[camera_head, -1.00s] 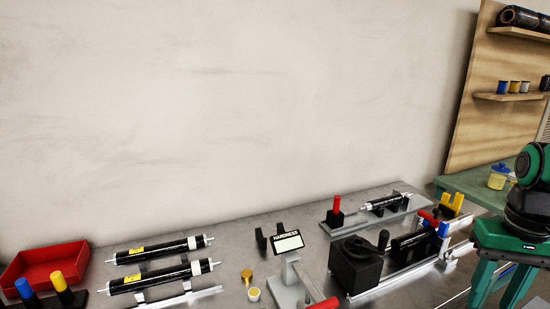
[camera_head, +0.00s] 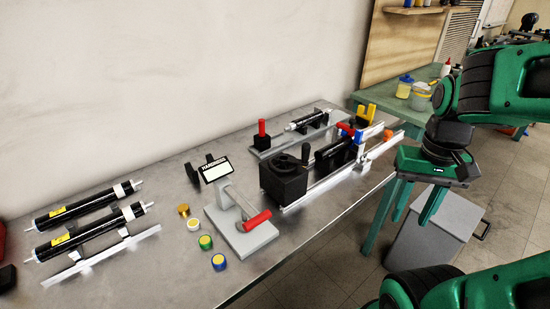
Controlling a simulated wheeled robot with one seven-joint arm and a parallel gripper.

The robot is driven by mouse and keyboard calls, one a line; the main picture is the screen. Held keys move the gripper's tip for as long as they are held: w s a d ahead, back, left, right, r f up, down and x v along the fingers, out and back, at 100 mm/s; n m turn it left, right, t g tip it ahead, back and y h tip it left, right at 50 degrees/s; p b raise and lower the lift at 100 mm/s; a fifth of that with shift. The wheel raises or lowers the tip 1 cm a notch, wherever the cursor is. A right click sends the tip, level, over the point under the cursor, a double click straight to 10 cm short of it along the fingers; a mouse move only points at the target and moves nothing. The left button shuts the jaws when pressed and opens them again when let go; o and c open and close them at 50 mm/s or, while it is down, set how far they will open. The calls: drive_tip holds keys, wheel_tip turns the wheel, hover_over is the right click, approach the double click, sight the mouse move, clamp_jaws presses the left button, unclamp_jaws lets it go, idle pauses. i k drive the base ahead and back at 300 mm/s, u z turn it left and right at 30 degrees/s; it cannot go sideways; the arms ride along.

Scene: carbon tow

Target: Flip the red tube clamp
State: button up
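Two red-topped parts could be the red tube clamp, and I cannot tell which is meant. One is an upright red handle on a black block (camera_head: 262,132), at the left end of the back fixture plate. The other is a small red lever (camera_head: 346,129) beside a blue one (camera_head: 359,136) on the railed fixture with the crank. A dark tube (camera_head: 310,121) with pale ends lies on the back fixture. My green gripper (camera_head: 416,208) hangs fingers down to the right of the bench, clear of both parts. Its fingers look apart, with nothing between them.
The hardness tester (camera_head: 245,235) with a red lever handle stands at the bench front. Several small coloured caps (camera_head: 205,242) lie left of it. Two black tubes (camera_head: 85,230) rest on a rack at left. A green table (camera_head: 385,98) and grey bin (camera_head: 440,230) stand right.

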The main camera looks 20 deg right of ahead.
sight(352, 131)
drive_tip(key=u, duration=1.8)
drive_tip(key=k, duration=1.7)
drive_tip(key=z, duration=1.1)
drive_tip(key=i, duration=1)
